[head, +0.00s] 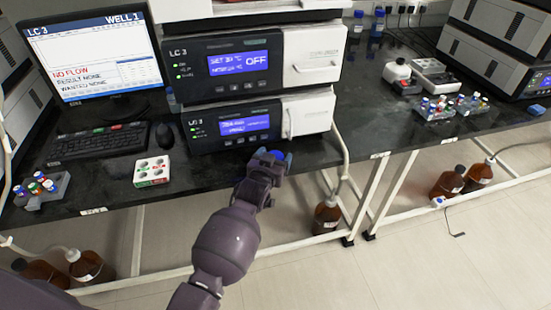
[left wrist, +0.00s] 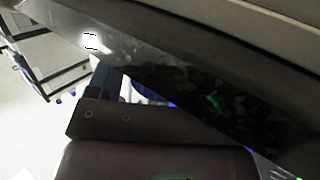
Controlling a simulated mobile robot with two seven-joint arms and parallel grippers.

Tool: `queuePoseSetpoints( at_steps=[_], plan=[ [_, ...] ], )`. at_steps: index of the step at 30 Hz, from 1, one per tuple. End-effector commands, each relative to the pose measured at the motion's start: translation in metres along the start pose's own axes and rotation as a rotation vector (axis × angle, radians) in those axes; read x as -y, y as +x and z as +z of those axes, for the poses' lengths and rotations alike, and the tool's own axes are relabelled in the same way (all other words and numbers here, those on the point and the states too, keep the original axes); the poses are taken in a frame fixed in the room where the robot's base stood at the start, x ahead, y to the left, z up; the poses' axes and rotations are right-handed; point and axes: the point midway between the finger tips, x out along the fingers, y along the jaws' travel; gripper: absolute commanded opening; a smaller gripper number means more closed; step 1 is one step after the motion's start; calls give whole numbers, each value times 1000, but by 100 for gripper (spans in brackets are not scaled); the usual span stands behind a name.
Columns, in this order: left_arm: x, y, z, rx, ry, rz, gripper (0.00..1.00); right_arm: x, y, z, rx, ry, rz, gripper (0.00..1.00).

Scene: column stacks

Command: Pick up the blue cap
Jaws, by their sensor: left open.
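My left gripper (head: 270,160) is at the front edge of the black bench, below the lower LC 3 unit. A small blue piece (head: 279,154) shows at its fingertips. It may be the blue cap, but the gripper partly hides it and I cannot tell whether they touch. In the left wrist view, my dark gripper body (left wrist: 110,118) is close under the bench's dark edge (left wrist: 190,75), and no cap can be made out clearly. Another small blue object (head: 535,109) lies on the bench at the far right. My right gripper is not in view.
A monitor (head: 95,60), keyboard (head: 98,143), mouse (head: 164,135) and vial rack (head: 42,188) stand on the left. More vials (head: 450,105) and a white device (head: 435,75) stand on the right. Brown bottles (head: 326,217) stand under the bench among white frame legs.

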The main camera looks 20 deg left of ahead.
Motion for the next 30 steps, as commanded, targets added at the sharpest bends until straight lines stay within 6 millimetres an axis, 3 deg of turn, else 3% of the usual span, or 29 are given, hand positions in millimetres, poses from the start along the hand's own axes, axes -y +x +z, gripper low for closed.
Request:
queuePoseSetpoints(
  at_steps=[8, 15, 30],
  plan=[
    [0, 3, -1, -1, 0, 0, 73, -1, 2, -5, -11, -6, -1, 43],
    [0, 3, -1, -1, 0, 1, 40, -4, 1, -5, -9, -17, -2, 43],
    [2, 3, -10, -4, 0, 0, 38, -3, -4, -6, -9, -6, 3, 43]
  ],
)
